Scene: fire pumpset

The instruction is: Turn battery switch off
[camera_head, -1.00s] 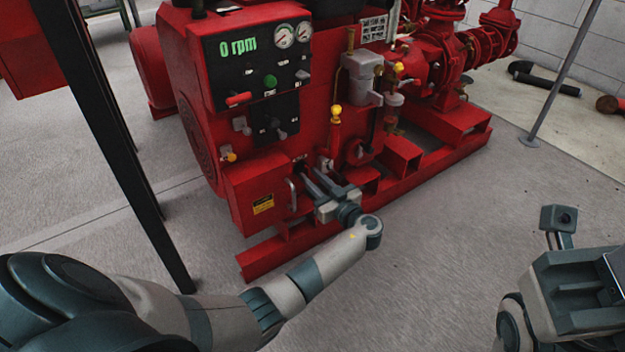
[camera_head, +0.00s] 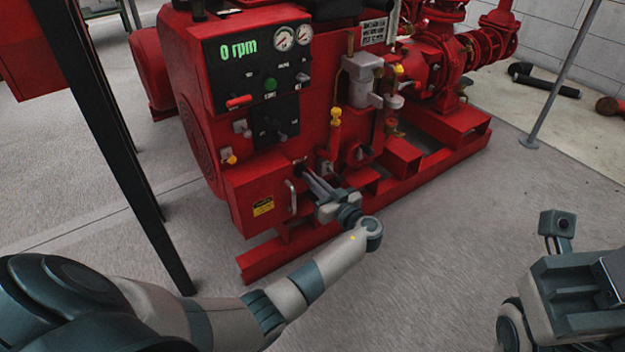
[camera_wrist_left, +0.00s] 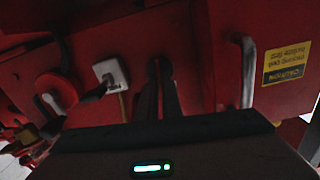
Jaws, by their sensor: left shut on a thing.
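My left gripper (camera_head: 304,170) reaches the front of the red pump unit (camera_head: 265,160), at the upper right of the box with the caution label. In the left wrist view its two dark fingers (camera_wrist_left: 157,66) are close together, their tips against the red panel. They are shut on a small dark part there, which I take to be the battery switch; the fingers mostly hide it, and its turned position cannot be told. My right arm (camera_head: 580,290) shows at the lower right, without its fingertips.
A metal handle (camera_head: 291,197) stands close to the left of my left gripper; it shows in the left wrist view (camera_wrist_left: 246,70). The red base rail (camera_head: 275,257) runs below. Open floor (camera_head: 460,250) lies to the right.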

